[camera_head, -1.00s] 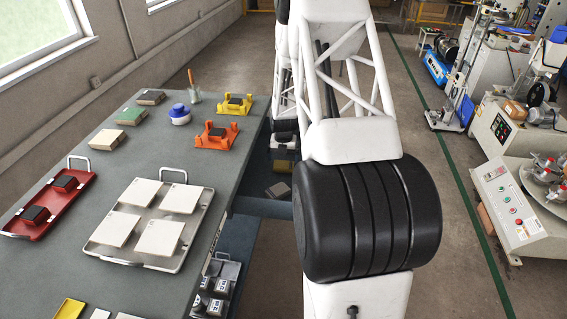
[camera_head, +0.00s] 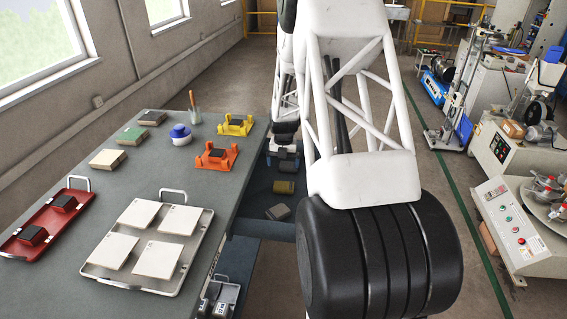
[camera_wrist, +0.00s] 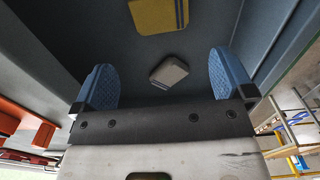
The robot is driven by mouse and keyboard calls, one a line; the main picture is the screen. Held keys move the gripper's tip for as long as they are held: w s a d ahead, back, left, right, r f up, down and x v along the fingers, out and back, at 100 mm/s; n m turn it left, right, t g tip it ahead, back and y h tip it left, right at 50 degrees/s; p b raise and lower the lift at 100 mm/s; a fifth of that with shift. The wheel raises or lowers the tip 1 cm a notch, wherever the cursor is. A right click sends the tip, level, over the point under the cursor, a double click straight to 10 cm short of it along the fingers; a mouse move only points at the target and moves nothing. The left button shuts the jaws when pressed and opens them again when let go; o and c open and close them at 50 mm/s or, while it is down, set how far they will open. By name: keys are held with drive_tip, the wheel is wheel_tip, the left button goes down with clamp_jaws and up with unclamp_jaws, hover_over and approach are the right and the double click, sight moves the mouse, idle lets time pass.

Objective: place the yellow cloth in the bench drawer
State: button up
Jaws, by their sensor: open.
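The yellow cloth (camera_head: 284,187) looks like a folded flat pad and lies in the open bench drawer (camera_head: 258,222). In the wrist view the yellow cloth (camera_wrist: 158,14) is at the top edge, partly cut off, with a dark stripe at its right end. My gripper (camera_wrist: 161,65) is open and empty, its two blue fingers wide apart. The gripper is above the drawer and apart from the cloth. In the head view my gripper (camera_head: 284,160) is small and partly hidden, just beyond the cloth.
A pale grey block (camera_head: 277,212) also lies in the drawer, near the cloth. The bench (camera_head: 215,205) carries a tray of tiles (camera_head: 88,272), a red tray (camera_head: 22,250), an orange fixture (camera_head: 216,156) and a yellow fixture (camera_head: 235,125). A machine (camera_head: 515,225) stands at right.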

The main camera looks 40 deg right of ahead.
idle(0.3)
drive_tip(key=s+a+r+m+t, duration=0.1)
drive_tip(key=s+a+r+m, duration=0.5)
drive_tip(key=a+r, duration=0.5)
drive_tip(key=s+a+r+m, duration=0.6)
drive_tip(key=a+r, duration=0.4)
drive_tip(key=s+a+r+m, duration=0.2)
drive_tip(key=s+a+m, duration=0.3)
drive_tip(key=s, duration=0.4)
drive_tip(key=s+a+r+m+t, duration=0.1)
drive_tip(key=s+a+r+m, duration=0.1)
drive_tip(key=s+a+m, duration=0.3)
drive_tip(key=s+a+r+m, duration=0.3)
drive_tip(key=s+a+m, duration=0.2)
drive_tip(key=s, duration=0.8)
drive_tip(key=shift+a+m+t, duration=0.25)
drive_tip(key=shift+m+t, duration=0.05)
drive_tip(key=shift+m, duration=0.1)
drive_tip(key=shift+c, duration=0.2)
